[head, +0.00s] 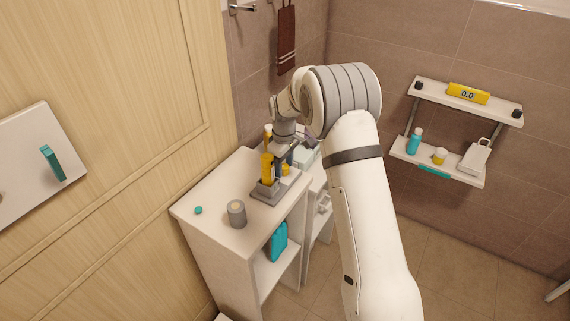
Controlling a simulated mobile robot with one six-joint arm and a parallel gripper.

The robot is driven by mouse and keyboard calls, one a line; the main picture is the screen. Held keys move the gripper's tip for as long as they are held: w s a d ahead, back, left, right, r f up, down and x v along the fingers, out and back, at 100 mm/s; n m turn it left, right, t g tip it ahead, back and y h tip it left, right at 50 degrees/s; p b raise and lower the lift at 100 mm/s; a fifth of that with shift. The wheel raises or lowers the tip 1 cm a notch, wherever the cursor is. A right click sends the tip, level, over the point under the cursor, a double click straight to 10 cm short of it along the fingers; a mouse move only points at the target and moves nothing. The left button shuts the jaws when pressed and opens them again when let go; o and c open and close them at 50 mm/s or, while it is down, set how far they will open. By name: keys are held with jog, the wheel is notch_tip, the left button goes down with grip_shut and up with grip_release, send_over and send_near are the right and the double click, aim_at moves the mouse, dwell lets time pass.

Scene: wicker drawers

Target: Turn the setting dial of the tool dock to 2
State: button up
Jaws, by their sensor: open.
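The tool dock (267,195) is a grey base on top of the white cabinet at the middle of the head view. A yellow upright tool (267,165) stands on it. My gripper (281,160) is open and points down, close to the yellow tool on its right side. I cannot tell whether it touches the dock. The setting dial and its numbers cannot be made out at this size, and my gripper and wrist cover part of the dock.
A grey cylinder (236,213) and a small teal disc (198,210) are on the cabinet top (210,187). A teal item (279,241) sits on the shelf below. A wooden door (120,90) is left.

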jog(key=shift+c, duration=0.5)
jog(key=c, duration=0.9)
jog(key=shift+d, duration=0.1)
jog(key=shift+m, duration=0.3)
jog(key=m+b, duration=0.1)
jog(key=m, duration=0.1)
jog(key=shift+f+m+b, duration=0.1)
jog(key=shift+m+b, duration=0.2)
jog(key=shift+b, duration=0.1)
jog(key=m+b, duration=0.1)
jog(key=m, duration=0.4)
jog(key=shift+b, duration=0.35)
jog(key=shift+m, duration=0.4)
